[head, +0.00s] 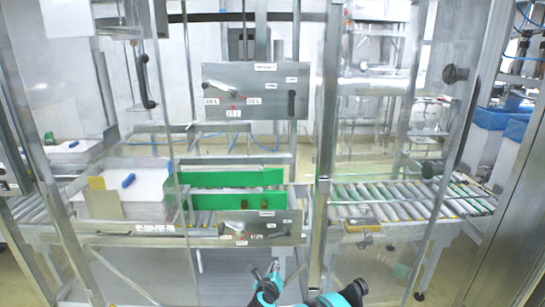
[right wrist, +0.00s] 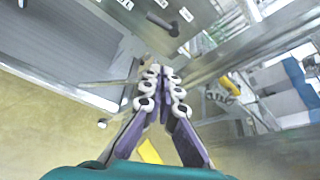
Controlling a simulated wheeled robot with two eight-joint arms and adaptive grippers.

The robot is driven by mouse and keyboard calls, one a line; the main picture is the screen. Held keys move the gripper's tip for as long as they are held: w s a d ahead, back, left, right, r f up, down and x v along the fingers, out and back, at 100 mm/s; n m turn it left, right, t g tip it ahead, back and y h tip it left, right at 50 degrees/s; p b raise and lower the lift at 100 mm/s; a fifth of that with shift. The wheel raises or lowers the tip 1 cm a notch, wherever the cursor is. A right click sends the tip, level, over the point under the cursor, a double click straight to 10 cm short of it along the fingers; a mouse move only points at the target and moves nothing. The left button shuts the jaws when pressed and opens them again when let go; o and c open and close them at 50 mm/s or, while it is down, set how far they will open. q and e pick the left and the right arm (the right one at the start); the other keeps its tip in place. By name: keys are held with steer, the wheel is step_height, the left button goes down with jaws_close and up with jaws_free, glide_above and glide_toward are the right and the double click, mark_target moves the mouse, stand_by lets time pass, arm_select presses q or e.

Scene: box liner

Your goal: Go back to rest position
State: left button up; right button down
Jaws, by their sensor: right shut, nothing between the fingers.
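My right gripper (head: 275,267) is low in the middle of the head view, in front of the machine frame and below the lower control panel. Its teal arm comes in from the bottom edge. In the right wrist view, the purple-and-white fingers of my right gripper (right wrist: 161,72) meet at the tips, with nothing held between them. No part of my left gripper shows in the head view.
A lower metal panel (head: 252,228) and an upper panel (head: 250,91) with knobs face me. Behind are a roller conveyor (head: 345,208), a green plate (head: 235,178) and a white box (head: 145,190). A metal post (head: 322,150) stands close by the gripper. Yellowish floor (right wrist: 60,120) shows below.

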step_height(320, 180, up, 23)
steer(key=s+d+n+t+y, duration=0.2)
steer(key=s+n+t+y, duration=0.15)
steer(key=n, duration=0.65)
steer(key=s+r+n+y, duration=0.4)
steer(key=s+r+n, duration=0.2)
steer(key=s+n, duration=0.3)
steer(key=s+d+f+n+g+h, duration=0.1)
steer(key=s+d+f+n+g, duration=0.2)
steer(key=s, duration=0.6)
steer(key=s+d+f+n+g+h, duration=0.2)
steer(key=s+d+f+n+g, duration=0.2)
steer(key=s+d+f, duration=0.3)
steer(key=s+d+f+n+g+h, duration=0.2)
steer(key=s+d+f+n, duration=0.3)
steer(key=s, duration=0.7)
steer(key=shift+f+g, duration=0.65)
steer(key=shift+f, duration=0.15)
